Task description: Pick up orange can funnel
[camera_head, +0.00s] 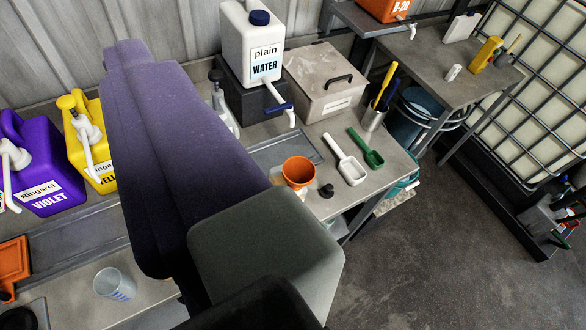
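An orange cup-shaped piece (298,171) with an open round top stands on the bench near the middle, just beyond my grey-green arm part, which hides some of its base. It may be the orange can funnel, but its lower shape does not show. Another orange piece (14,260), flat and cut off by the left edge, lies at the lower left; I cannot tell what it is. My large purple, grey-green and black arm parts cross the middle of the view. I cannot make out my gripper's fingers, and nothing is seen held.
A white water canister (250,45), a lidded grey box (325,80), a white scoop (346,160) and a green scoop (367,148) are on the bench. Violet (40,170) and yellow (92,140) canisters stand left. A clear cup (114,284) is lower left. Floor is open right.

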